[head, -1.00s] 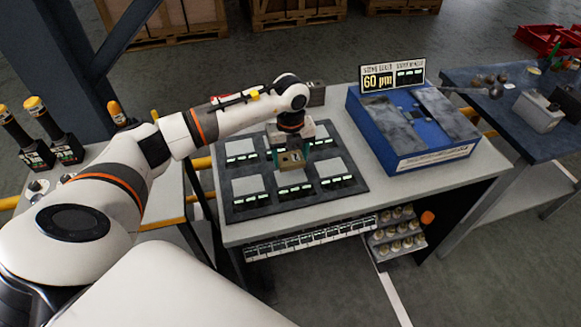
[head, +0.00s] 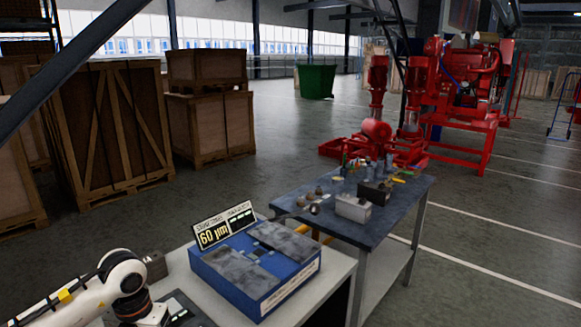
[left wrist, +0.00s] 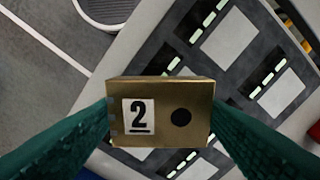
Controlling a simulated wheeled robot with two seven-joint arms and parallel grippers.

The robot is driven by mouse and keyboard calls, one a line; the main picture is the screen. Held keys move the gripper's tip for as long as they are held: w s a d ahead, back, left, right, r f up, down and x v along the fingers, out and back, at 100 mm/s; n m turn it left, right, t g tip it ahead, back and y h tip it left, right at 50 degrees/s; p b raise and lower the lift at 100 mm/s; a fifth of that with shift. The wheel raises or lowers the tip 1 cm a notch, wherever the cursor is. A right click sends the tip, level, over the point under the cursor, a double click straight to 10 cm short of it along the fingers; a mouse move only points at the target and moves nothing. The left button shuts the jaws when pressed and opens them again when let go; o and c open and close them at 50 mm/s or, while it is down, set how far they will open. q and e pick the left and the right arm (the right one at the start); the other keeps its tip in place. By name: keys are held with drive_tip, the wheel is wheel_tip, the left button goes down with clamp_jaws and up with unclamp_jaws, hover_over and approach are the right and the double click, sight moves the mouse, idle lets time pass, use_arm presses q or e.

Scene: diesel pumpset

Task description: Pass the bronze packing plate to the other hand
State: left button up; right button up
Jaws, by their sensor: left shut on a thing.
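The bronze packing plate (left wrist: 195,99) is in the left wrist view, a small brass-coloured block with a white label reading "2" and a dark round hole. My left gripper (left wrist: 160,118) is shut on it, a green finger pressed against each side. The plate is held above a dark tray (left wrist: 182,78) with pale square pads. In the head view my left arm comes in at the bottom left; its gripper is mostly cut off by the lower edge, and I cannot make out the plate there. My right gripper is in neither view.
A blue box (head: 240,290) with a "60 µm" sign (head: 224,225) stands on the pale bench. A dark table (head: 335,226) with small parts and tools stands behind it on the right. Wooden crates (head: 100,125) and red machinery (head: 455,90) stand further back. Open floor lies between.

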use_arm(q)
drive_tip(key=s+d+r+m, duration=0.1)
drive_tip(key=s+d+m, duration=0.3)
drive_tip(key=m, duration=1.3)
drive_tip(key=s+d+m, duration=0.5)
drive_tip(key=s+m, duration=0.3)
drive_tip(key=m, duration=1)
drive_tip(key=shift+s+d+r+m, duration=0.3)
drive_tip(key=shift+r, duration=0.1)
